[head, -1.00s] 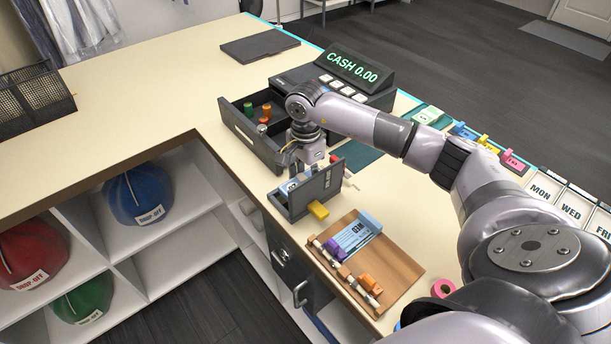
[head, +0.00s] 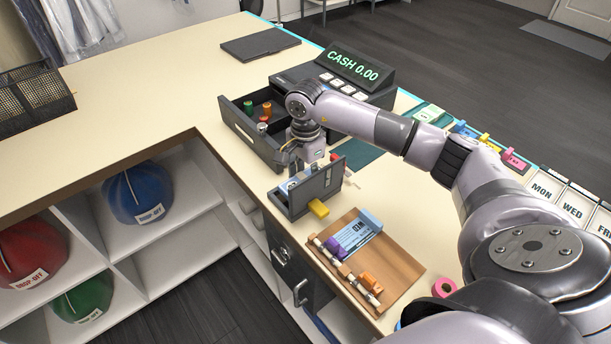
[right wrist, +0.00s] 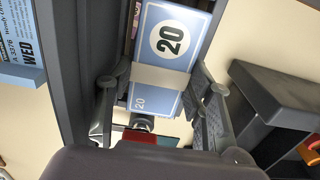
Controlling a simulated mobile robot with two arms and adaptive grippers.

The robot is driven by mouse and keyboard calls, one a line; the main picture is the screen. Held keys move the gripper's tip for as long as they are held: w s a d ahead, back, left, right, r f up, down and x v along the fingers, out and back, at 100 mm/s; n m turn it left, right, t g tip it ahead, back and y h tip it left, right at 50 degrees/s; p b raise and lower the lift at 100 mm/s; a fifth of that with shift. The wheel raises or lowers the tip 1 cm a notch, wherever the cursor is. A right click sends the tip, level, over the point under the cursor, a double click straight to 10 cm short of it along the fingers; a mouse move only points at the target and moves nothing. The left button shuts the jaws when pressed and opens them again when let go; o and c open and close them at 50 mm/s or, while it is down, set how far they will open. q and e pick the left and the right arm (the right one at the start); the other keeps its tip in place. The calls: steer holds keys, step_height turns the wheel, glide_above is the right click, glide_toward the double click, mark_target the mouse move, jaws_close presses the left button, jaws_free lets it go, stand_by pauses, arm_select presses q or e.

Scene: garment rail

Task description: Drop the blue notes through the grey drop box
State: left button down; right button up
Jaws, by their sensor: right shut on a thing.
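The blue notes (right wrist: 168,50) are a banded bundle marked 20, between the two fingers of my right gripper (right wrist: 160,105) in the right wrist view. My right gripper is shut on them. In the head view this gripper (head: 304,168) points down at the small dark grey box (head: 328,184) on the counter, and a bit of blue shows at its tips. How deep the notes sit in the box is unclear. Whether this box is the drop box is unclear. My left gripper is out of view.
The open register drawer (head: 238,126) stands just behind the box. A yellow tab (head: 318,208) sticks out of the box front. A wooden tray (head: 397,265) with a blue ticket lies in front. The counter (head: 140,85) at the left is mostly clear.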

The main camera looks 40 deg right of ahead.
steer(key=shift+f+b, duration=0.2)
steer(key=shift+b, duration=0.4)
stand_by(0.9)
steer(key=o, duration=1.2)
steer(key=shift+w+f, duration=0.1)
steer(key=shift+w, duration=0.1)
steer(key=shift+s, duration=0.1)
steer(key=shift+c, duration=0.7)
steer(key=shift+o, duration=0.5)
steer(key=shift+s, duration=0.1)
